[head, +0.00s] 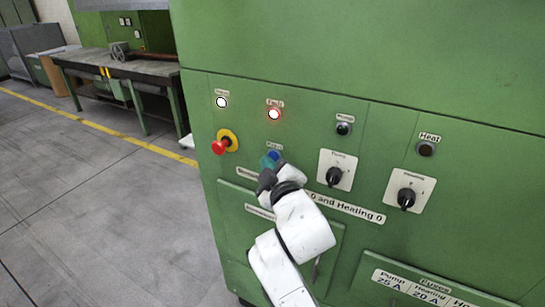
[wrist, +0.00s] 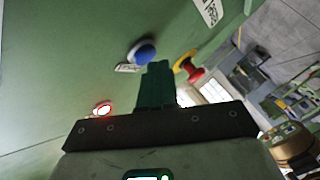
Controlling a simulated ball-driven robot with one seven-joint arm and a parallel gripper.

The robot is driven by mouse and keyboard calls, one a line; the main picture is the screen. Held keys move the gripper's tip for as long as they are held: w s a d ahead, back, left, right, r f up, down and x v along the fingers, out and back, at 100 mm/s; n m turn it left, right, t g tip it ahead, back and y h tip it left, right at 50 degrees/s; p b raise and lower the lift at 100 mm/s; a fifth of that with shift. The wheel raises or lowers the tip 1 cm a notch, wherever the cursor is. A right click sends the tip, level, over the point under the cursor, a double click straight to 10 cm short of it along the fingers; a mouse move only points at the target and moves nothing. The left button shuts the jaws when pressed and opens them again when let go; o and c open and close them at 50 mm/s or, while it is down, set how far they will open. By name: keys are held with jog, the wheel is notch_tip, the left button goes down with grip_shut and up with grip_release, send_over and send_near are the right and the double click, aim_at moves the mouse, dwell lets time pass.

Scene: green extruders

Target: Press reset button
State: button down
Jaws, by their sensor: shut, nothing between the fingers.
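The blue reset button (head: 274,155) sits on the green machine panel below the lit red fault lamp (head: 274,114). It also shows in the wrist view (wrist: 142,52), just past my fingertips. My gripper (head: 268,163) is at the button in the head view and partly covers it. In the wrist view the green fingers (wrist: 157,72) are shut with nothing between them. Their tips are close below the button; I cannot tell whether they touch it. The label above the button is partly readable at most.
A red emergency stop on a yellow base (head: 226,142) sticks out left of the button. A white lamp (head: 221,102) is lit above it. Rotary knobs (head: 334,175) (head: 406,199) are to the right. A workbench (head: 120,70) stands at the back left, and the floor between is open.

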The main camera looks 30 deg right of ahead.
jog(key=shift+w+d, duration=0.2)
jog(key=shift+d, duration=0.1)
dwell(0.7)
jog(key=shift+a, duration=0.1)
jog(key=shift+s+a, duration=0.5)
jog(key=shift+a, duration=0.15)
jog(key=s+a, duration=0.1)
jog(key=a, duration=0.1)
jog(key=s+a, duration=0.1)
jog(key=s, duration=0.1)
jog(key=shift+a+b, duration=0.3)
jog(key=shift+a, duration=0.1)
dwell(0.7)
